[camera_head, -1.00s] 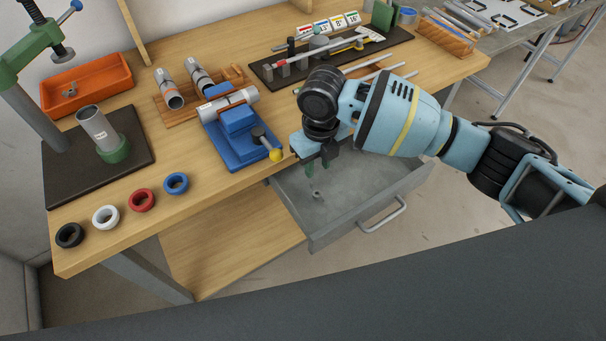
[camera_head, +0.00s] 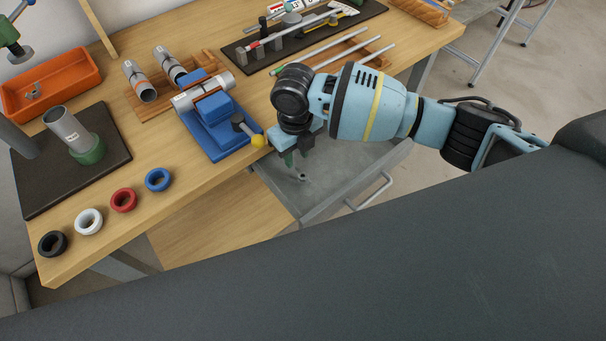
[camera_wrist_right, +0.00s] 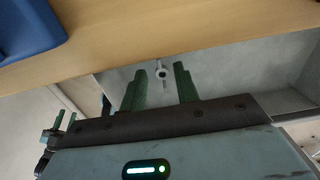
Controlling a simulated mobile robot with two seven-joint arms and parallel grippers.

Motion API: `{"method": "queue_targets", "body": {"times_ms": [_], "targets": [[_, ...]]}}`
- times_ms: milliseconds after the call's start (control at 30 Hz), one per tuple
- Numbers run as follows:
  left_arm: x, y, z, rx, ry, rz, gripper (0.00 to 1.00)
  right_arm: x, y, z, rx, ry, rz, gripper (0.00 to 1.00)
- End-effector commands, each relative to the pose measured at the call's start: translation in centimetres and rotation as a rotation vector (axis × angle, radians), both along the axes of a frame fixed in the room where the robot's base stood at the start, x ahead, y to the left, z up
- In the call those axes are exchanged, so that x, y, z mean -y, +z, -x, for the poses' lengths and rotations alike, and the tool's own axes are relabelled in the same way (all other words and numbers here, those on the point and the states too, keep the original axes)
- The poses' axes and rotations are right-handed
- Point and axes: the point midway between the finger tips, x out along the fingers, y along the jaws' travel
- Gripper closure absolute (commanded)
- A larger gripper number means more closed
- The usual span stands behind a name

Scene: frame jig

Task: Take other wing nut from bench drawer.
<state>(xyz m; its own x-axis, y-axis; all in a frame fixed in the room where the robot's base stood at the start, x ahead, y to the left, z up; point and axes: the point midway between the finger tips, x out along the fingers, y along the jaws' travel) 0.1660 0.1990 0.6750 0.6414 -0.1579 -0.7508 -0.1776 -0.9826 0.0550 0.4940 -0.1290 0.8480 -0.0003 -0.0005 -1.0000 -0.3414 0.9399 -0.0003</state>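A small grey wing nut (camera_head: 302,178) lies on the floor of the open grey bench drawer (camera_head: 325,205). My right gripper (camera_head: 297,156) is open and empty, fingers pointing down into the drawer above the nut. In the right wrist view the wing nut (camera_wrist_right: 161,72) shows between the two green fingers of the right gripper (camera_wrist_right: 160,68), apart from both. Another wing nut (camera_head: 34,90) lies in the orange tray (camera_head: 70,94).
The wooden bench edge (camera_head: 210,187) and a blue clamp block (camera_head: 215,120) with a yellow-tipped handle (camera_head: 258,141) are close to my right gripper. Black, white, red and blue rings (camera_head: 158,180) stand along the bench front. The drawer handle (camera_head: 370,192) sticks out toward the floor.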

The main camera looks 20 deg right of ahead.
Motion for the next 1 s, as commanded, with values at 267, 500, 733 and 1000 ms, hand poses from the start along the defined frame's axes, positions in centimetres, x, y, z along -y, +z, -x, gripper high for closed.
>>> {"method": "queue_targets", "body": {"times_ms": [267,500,733,1000], "targets": [[0.0,0.1,-0.2,0.005,0.0,0.0,0.68,-0.2,-3.3,0.2,-0.001,0.0,-0.001,0.69],[-0.1,0.1,-0.2,0.004,-0.001,-0.001,0.68,-0.2,-3.5,0.2,0.001,0.001,0.0,0.69],[-0.1,0.1,-0.2,0.005,-0.003,-0.003,0.68,-0.2,-3.4,0.2,0.001,0.0,0.0,0.95],[-0.2,0.1,-0.2,0.005,-0.004,-0.004,0.68,-0.2,-3.4,0.2,0.001,0.0,0.0,1.0]]}}
